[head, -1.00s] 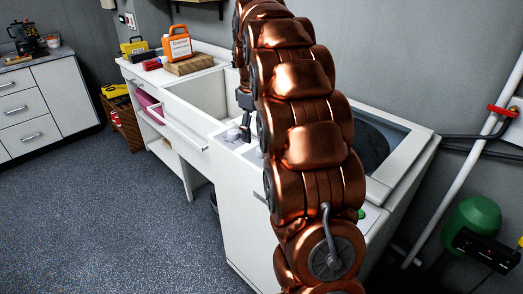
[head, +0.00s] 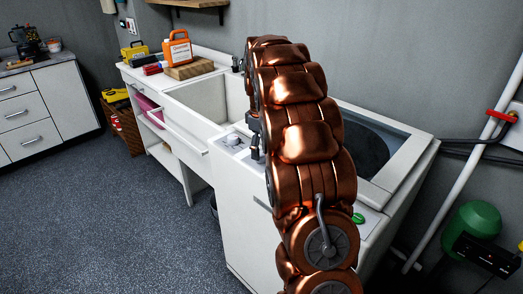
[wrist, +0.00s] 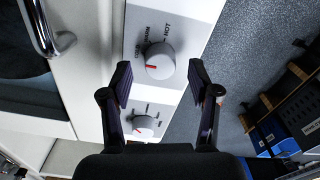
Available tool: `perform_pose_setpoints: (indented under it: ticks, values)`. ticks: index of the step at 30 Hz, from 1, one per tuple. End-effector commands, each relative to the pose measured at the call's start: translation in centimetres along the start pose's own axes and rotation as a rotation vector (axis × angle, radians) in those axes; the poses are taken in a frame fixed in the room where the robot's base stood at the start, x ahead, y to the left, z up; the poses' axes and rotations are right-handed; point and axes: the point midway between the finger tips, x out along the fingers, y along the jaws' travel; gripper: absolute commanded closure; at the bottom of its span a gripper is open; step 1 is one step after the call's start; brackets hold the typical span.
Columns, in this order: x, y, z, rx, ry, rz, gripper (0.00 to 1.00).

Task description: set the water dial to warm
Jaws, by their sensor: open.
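The water dial (wrist: 160,60) is a round light-grey knob on a white panel, with COLD, WARM and HOT lettered around it. Its red mark points left in the wrist view, toward the COLD lettering. A second similar knob (wrist: 143,126) with a red mark sits lower on the panel. My gripper (wrist: 160,80) is open and empty. Its two dark fingertips stand on either side of the water dial's lower edge in the picture, apart from it. In the head view a knob (head: 232,140) shows on the washer's panel, left of my gripper (head: 256,152), which is partly hidden by my arm.
The white washer (head: 235,215) has an open top at the right of my arm. A sink (head: 200,108) adjoins it, with an orange jug (head: 178,49) on a wooden block behind. A metal handle (wrist: 42,28) shows at the wrist view's upper left.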

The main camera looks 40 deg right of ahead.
Motion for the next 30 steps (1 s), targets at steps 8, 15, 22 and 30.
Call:
perform_pose_setpoints:
  ticks: [8, 15, 22, 30]
  values:
    - [1.4, -0.1, 0.0, -0.001, 0.000, 0.000, 0.39]
    - [1.4, 0.0, 0.0, -0.001, 0.000, 0.000, 0.39]
    - [1.4, 0.0, 0.0, -0.001, 0.000, 0.000, 0.62]
    - [1.4, 0.0, 0.0, -0.001, 0.000, 0.000, 0.90]
